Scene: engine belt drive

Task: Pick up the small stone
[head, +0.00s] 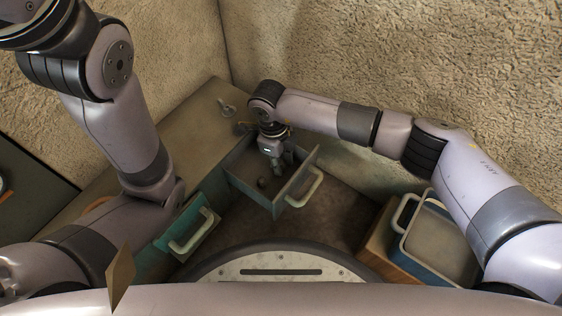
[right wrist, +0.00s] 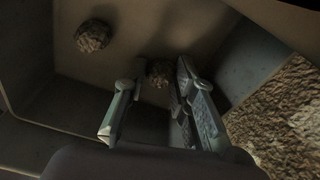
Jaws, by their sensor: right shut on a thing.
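My right gripper (head: 277,165) reaches down into an open grey drawer (head: 308,172). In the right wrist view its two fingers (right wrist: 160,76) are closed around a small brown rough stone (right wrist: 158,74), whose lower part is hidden. A second, larger-looking stone (right wrist: 93,36) lies apart on the drawer floor, to the left in the right wrist view. In the head view a dark stone (head: 262,182) shows on the drawer floor beside the gripper; the held stone is hard to make out there. My left arm shows at the left, but its gripper is out of view.
The grey drawer's walls stand close around the right gripper. A teal drawer (head: 190,230) with a pale handle is at the left. A blue-rimmed container (head: 440,250) with a handle is at the right. A small metal object (head: 228,108) lies on the worktop behind.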

